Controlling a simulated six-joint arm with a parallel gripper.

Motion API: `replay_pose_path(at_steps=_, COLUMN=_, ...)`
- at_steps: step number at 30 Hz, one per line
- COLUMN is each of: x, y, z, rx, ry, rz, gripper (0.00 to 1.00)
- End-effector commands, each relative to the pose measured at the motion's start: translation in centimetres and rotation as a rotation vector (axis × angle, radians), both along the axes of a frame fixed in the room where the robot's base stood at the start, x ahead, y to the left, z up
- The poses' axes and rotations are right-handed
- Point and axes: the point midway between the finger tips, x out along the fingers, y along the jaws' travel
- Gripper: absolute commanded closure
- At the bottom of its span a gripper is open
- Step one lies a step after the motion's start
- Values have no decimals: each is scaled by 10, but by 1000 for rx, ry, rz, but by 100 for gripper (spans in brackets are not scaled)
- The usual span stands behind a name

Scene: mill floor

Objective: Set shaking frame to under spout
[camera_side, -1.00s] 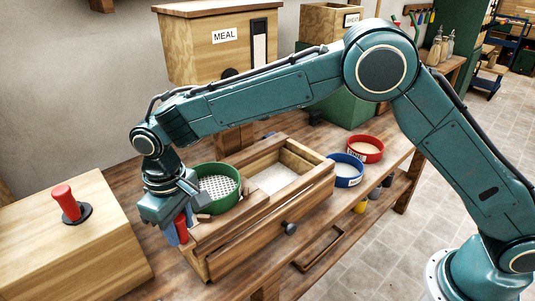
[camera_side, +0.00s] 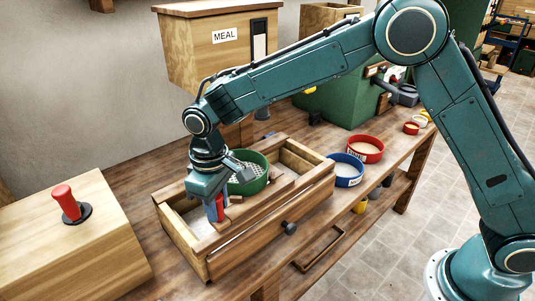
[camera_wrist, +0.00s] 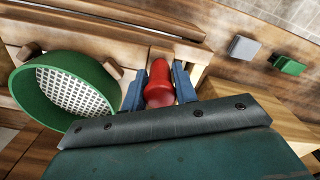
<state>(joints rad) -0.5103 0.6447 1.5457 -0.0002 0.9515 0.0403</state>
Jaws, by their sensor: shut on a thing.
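The shaking frame (camera_side: 275,186) is a wooden slide lying across the long wooden box, with a round green sieve (camera_side: 262,178) seated in it. Its red upright handle (camera_wrist: 160,85) stands between my blue fingertips in the wrist view. My gripper (camera_side: 216,209) is shut on this handle, at the near left side of the sieve. The green sieve (camera_wrist: 32,98) with its white mesh is left of my fingers in the wrist view.
A wooden block with a red lever (camera_side: 66,203) is at the left.

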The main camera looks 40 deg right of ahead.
Motion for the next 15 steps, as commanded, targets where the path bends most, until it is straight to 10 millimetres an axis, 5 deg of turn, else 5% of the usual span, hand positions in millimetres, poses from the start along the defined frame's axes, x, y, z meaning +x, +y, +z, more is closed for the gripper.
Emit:
replay_pose_path(at_steps=6, x=0, y=-48, z=1, rx=0, ry=0, rz=-5, gripper=100)
replay_pose_path(at_steps=15, x=0, y=-77, z=1, rx=0, ry=0, rz=-2, gripper=100)
